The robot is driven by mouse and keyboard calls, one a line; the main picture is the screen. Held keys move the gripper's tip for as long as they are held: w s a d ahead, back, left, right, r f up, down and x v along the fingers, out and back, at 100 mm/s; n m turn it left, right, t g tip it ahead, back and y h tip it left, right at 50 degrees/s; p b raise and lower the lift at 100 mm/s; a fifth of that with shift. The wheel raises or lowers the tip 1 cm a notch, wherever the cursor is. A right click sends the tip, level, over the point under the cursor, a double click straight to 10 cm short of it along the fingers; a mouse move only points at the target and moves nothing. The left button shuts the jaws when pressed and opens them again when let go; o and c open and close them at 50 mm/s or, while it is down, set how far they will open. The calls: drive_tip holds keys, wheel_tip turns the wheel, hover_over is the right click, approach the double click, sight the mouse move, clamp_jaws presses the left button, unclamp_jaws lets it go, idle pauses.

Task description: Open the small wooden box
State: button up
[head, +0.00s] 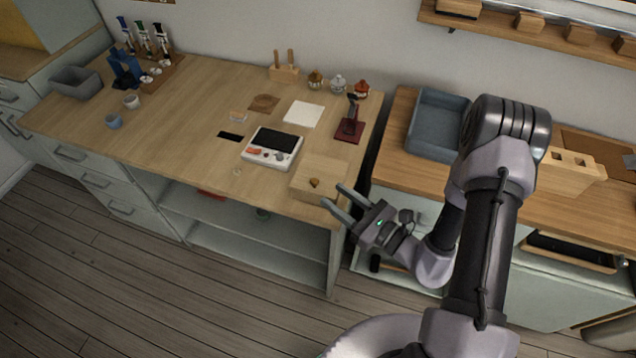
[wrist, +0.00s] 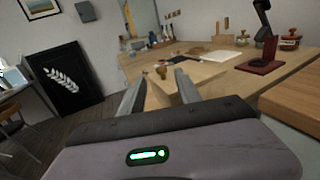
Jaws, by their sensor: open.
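The small wooden box (head: 318,177) sits near the front right corner of the left worktop. It is pale wood, and a small darker brown knob (head: 314,183) shows on it. The lid looks closed. My gripper (head: 334,201) is open and empty, just to the right and front of the box, with its fingers pointing toward it. In the wrist view the box (wrist: 172,89) shows between and beyond my two fingers (wrist: 158,88), with the knob (wrist: 161,72) on its left. The fingers hide part of the box, and I cannot tell if they touch it.
A white device with a dark screen (head: 272,147) lies left of the box. A dark red stand (head: 349,130) and a white sheet (head: 303,114) lie behind it. A gap separates this worktop from the right counter, which holds a grey-blue tray (head: 435,125).

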sight(317, 183)
drive_tip(key=b+x, duration=0.1)
drive_tip(key=x, duration=0.7)
drive_tip(key=shift+d, duration=0.1)
clamp_jaws()
idle(1.0)
